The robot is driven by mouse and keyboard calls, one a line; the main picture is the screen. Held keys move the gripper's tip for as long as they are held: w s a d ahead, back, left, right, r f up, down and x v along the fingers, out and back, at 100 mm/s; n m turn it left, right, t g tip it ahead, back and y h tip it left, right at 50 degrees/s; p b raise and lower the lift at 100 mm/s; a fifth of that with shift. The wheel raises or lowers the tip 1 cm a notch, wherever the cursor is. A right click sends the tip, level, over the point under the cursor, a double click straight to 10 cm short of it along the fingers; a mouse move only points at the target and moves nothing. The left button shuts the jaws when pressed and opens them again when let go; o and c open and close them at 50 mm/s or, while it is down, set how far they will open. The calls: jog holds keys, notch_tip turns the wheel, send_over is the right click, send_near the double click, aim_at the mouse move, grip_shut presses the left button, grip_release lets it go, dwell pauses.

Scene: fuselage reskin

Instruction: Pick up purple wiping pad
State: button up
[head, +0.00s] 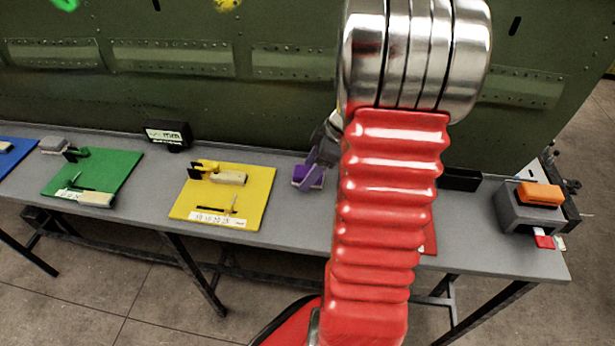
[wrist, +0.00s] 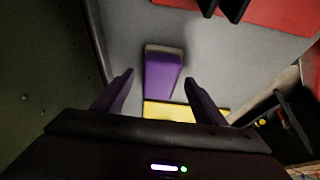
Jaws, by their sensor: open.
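The purple wiping pad (head: 308,177) lies on the grey bench, right of the yellow mat, in the head view. In the wrist view the pad (wrist: 162,74) is a purple block with a pale layer along one end. My gripper (wrist: 160,84) is open, with one dark finger on each side of the pad; I cannot tell whether either finger touches it. In the head view my gripper (head: 312,165) is at the pad, partly hidden behind my red arm, and it covers part of the pad.
The yellow mat (head: 258,180) with tools lies left of the pad, and the green mat (head: 115,165) lies farther left. A small black display (head: 168,135) stands at the back. A grey box (head: 527,215) with an orange block (head: 539,193) stands at the right end. The green riveted panel (head: 250,105) rises behind the bench.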

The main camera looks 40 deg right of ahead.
aim_at(308, 171)
jog(key=shift+w+a+f, duration=0.15)
jog(key=shift+w+f, duration=0.05)
jog(key=shift+f, duration=0.3)
jog(key=c, duration=1.1)
jog(key=shift+r, duration=0.1)
jog(key=shift+c, duration=0.2)
notch_tip(308, 171, up, 10)
jog(key=shift+f, duration=0.1)
dwell(0.4)
